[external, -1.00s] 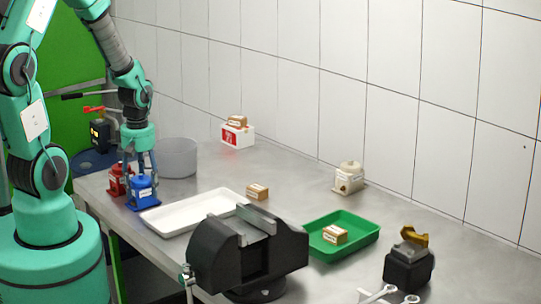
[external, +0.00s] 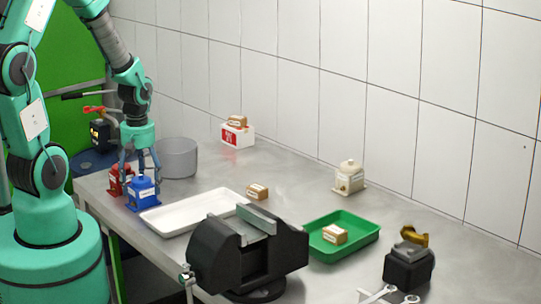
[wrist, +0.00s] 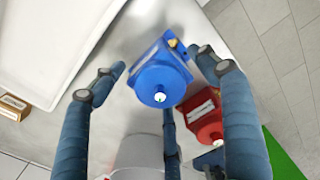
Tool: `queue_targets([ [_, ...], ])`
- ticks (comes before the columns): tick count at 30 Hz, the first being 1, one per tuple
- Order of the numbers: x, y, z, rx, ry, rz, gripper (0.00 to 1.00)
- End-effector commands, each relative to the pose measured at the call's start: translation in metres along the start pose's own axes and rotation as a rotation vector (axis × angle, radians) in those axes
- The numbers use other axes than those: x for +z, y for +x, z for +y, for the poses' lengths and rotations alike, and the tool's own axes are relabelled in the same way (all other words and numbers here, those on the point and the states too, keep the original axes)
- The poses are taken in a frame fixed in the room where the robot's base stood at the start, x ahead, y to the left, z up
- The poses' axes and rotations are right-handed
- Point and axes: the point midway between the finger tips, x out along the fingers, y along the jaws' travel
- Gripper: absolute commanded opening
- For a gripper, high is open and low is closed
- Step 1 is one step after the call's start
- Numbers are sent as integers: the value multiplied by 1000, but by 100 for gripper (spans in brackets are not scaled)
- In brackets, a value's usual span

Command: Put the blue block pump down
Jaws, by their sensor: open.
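The blue block pump (external: 142,194) stands upright on the metal table near its left front edge. In the wrist view the blue pump (wrist: 160,76) lies between my spread fingers, with a gap on the left side; the right finger is close to its corner. My gripper (external: 139,172) is open just above and around the pump, pointing down. It also shows in the wrist view (wrist: 160,75) with its fingers apart.
A red pump (external: 118,182) stands close behind the blue one. A white tray (external: 168,221) is just right of it, and a grey round bin (external: 178,158) is behind. A black vise (external: 222,258) and green tray (external: 368,241) are farther right.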

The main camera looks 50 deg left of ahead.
Motion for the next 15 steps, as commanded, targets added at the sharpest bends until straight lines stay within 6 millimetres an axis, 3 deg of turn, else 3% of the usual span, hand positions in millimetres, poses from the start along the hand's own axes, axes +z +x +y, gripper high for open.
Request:
queue_targets([
  [7, 0, -25, 0, 1, 0, 0, 74],
  [15, 0, -32, 0, -1, 0, 0, 74],
])
